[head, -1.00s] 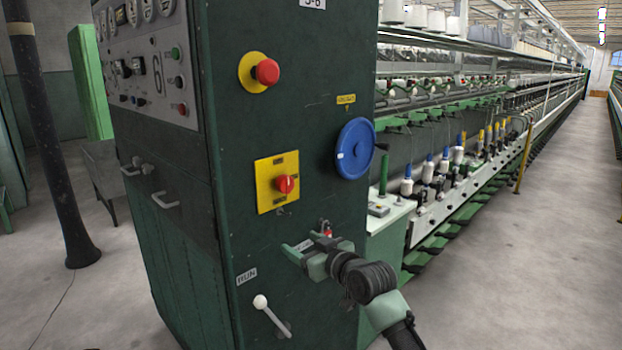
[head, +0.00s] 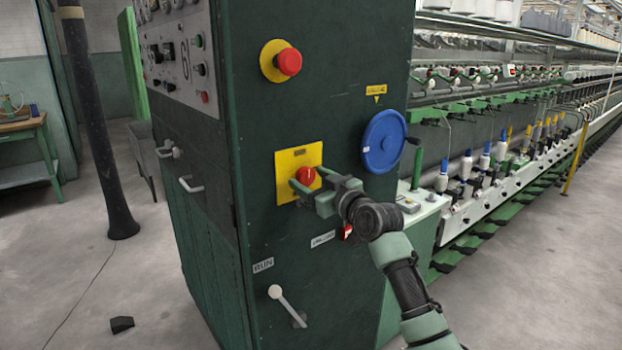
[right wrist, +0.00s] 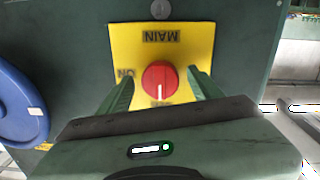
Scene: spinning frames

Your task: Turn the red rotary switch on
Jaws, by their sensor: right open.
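The red rotary switch (head: 306,175) sits on a yellow plate (head: 284,160) on the front of the dark green cabinet. In the right wrist view the red knob (right wrist: 160,78) shows a white mark pointing to the bottom of the picture. The yellow plate there reads MAIN and ON, upside down. My right gripper (head: 302,188) is open, with its green fingers on either side of the knob. In the right wrist view the fingers (right wrist: 160,92) stand apart from the knob, with gaps on both sides. My left gripper is not in view.
A red mushroom button (head: 289,62) is above the switch. A blue handwheel (head: 384,141) is to the right. Spinning frames line the right; open floor lies left.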

